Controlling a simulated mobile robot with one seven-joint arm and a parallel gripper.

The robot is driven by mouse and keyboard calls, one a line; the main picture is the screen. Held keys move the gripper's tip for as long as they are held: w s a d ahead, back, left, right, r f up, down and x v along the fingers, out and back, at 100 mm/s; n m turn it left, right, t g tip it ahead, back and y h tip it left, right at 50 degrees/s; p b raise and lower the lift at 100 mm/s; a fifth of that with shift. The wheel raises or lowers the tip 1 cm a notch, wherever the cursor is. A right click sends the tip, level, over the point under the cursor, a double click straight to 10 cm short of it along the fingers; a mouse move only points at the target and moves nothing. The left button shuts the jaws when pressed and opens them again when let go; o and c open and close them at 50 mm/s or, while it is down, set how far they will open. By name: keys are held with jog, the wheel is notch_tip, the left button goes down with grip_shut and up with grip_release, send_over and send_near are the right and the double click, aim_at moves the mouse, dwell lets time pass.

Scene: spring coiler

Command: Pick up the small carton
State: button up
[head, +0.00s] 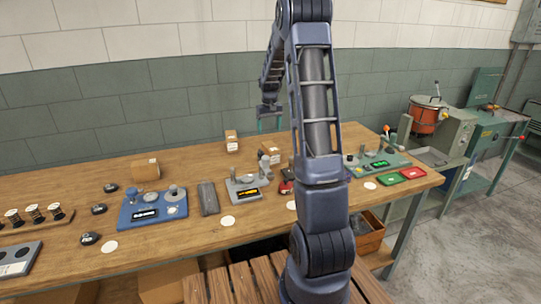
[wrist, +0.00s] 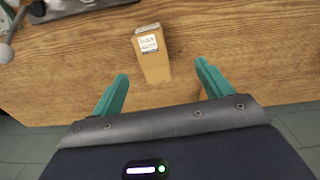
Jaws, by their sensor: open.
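In the wrist view a small tan carton (wrist: 154,62) with a white printed label stands on the wooden table. It lies beyond my fingertips, roughly in line with the space between them. My gripper (wrist: 161,85) has its two teal fingers spread, with nothing between them. In the head view my gripper (head: 270,124) hangs above the back of the table, near the wall. Two small cartons show there, one upright (head: 231,141) to the lower left and one (head: 271,153) below my gripper, partly behind my arm. I cannot tell for certain which one the wrist view shows.
A larger brown box (head: 145,170), a blue device (head: 153,207) and a grey device (head: 243,189) stand on the table (head: 180,240). A green device (head: 380,166) and red and green trays (head: 412,173) are at the right. The table's back edge meets the wall.

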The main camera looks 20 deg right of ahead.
send_over(271, 146)
jog(key=f, duration=0.4)
jog(key=shift+a+f, duration=0.3)
notch_tip(271, 146, down, 5)
jog(key=shift+f, duration=0.2)
jog(key=shift+w+d+f, duration=0.1)
jog(key=shift+d+f, duration=0.05)
jog(key=shift+f, duration=1.2)
jog(key=shift+w+d+f, duration=0.1)
jog(key=shift+f, duration=1.25)
jog(key=shift+r, duration=0.1)
jog(key=c, duration=1.5)
